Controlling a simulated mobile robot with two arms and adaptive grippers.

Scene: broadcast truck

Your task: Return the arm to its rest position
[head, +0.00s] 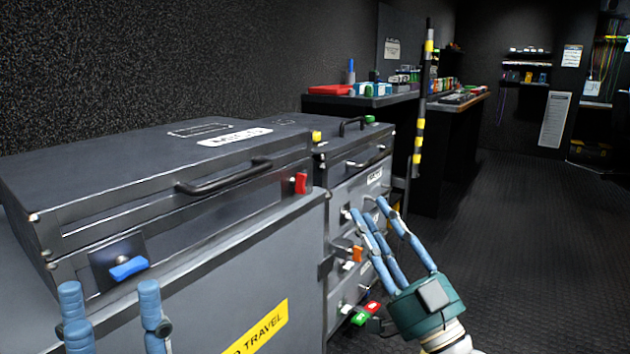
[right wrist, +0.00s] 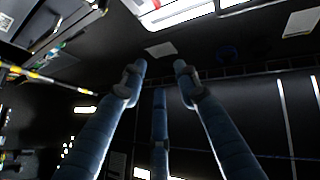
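My right gripper (head: 369,209) has blue segmented fingers on a teal palm and stands in front of the grey cases in the head view. Its fingers point up and away and are spread apart, with nothing between them. The right wrist view also shows its fingers (right wrist: 159,75) apart and empty against the dark wall and ceiling. My left gripper (head: 108,288) shows only its blue fingers at the lower left of the head view. They are apart, in front of the near case, with nothing seen between them. Its palm is out of frame.
A large grey case (head: 250,262) with a black handle (head: 224,178), a blue latch (head: 129,268) and a red latch (head: 301,183) fills the left. More cases (head: 352,190) stand behind it. A striped pole (head: 419,140) stands beyond. The floor (head: 530,240) at right is clear.

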